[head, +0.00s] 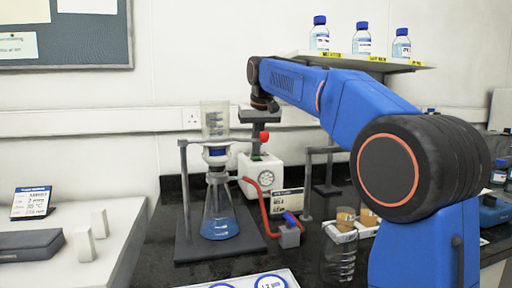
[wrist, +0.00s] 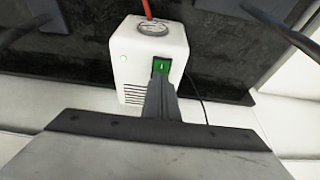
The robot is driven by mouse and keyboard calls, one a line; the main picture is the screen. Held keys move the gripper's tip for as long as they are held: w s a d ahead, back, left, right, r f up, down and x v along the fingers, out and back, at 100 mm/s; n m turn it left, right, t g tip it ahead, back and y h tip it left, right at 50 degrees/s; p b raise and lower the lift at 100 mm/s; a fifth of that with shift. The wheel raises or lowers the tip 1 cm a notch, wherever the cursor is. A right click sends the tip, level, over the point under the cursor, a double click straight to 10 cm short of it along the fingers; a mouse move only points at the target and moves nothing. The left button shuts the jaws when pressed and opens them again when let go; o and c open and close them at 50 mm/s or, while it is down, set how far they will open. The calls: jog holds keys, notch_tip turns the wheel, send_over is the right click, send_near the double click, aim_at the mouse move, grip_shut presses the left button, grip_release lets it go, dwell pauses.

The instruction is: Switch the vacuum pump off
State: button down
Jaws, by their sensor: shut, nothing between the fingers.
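The vacuum pump (head: 262,172) is a white box on the dark bench, behind the filter flask in the head view.
A filter flask (head: 219,212) with blue liquid stands on a dark stand base left of the pump. A red hose (head: 265,211) runs from the pump to a small valve (head: 290,235). A shelf (head: 385,64) with several blue-capped bottles hangs behind my arm.

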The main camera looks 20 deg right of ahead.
jog(key=shift+s+f, duration=0.4)
jog(key=shift+s, duration=0.1)
jog(key=v, duration=1.8)
jog(key=shift+w, duration=0.15)
jog(key=w+f, duration=0.2)
jog(key=w, duration=0.1)
jog(key=shift+w+d+f, duration=0.1)
jog(key=shift+w+f, duration=0.1)
jog(key=shift+f, duration=0.05)
jog(key=shift+f, duration=0.15)
jog(key=x, duration=1.3)
jog(key=shift+s+f, duration=0.25)
jog(key=shift+f, duration=0.2)
